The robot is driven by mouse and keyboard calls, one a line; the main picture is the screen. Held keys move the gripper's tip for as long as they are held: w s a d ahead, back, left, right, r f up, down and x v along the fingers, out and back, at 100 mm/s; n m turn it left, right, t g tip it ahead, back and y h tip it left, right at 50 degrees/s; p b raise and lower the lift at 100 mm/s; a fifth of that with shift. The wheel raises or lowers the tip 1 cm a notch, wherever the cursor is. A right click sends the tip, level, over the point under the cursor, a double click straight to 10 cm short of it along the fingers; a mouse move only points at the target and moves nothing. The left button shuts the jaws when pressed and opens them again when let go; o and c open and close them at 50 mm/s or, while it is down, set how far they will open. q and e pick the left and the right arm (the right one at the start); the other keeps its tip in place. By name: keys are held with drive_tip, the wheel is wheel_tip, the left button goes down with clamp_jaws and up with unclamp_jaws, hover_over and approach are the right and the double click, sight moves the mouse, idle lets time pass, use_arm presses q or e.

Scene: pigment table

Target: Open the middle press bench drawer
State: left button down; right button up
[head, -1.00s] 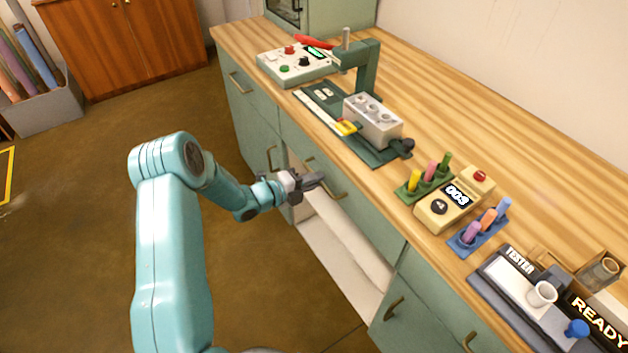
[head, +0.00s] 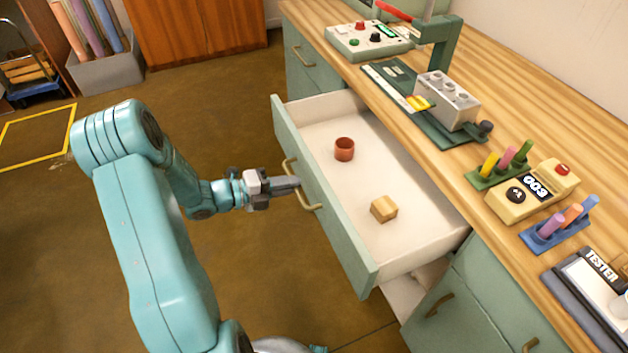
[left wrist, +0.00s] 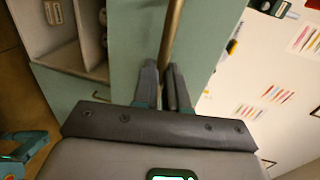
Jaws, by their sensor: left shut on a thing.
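The middle drawer (head: 322,214) of the green press bench is pulled well out in the head view. Its white inside holds a red-brown cup (head: 344,149) and a small wooden block (head: 383,209). My left gripper (head: 294,183) is shut on the drawer's brass handle (head: 312,206). In the left wrist view the two dark fingers (left wrist: 165,90) close around the brass bar (left wrist: 172,40), with the green drawer front behind it. My right gripper is not in view.
On the wooden bench top (head: 505,95) stand a press (head: 437,60), a mould block (head: 447,98), a control box (head: 370,40), pigment stick racks (head: 503,165) and a yellow counter device (head: 530,192). An open space shows under the drawer.

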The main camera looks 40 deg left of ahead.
use_arm(q)
drive_tip(key=f+v, duration=0.1)
drive_tip(key=v, duration=0.7)
drive_tip(key=shift+f+b, duration=0.35)
drive_tip(key=shift+b, duration=0.05)
drive_tip(key=shift+s+a, duration=0.15)
drive_tip(key=c, duration=1.2)
unclamp_jaws()
drive_tip(key=v, duration=1.6)
drive_tip(key=shift+s+a+p, duration=0.1)
drive_tip(key=shift+s+p, duration=0.05)
drive_tip(key=shift+p, duration=0.25)
drive_tip(key=shift+s, duration=0.1)
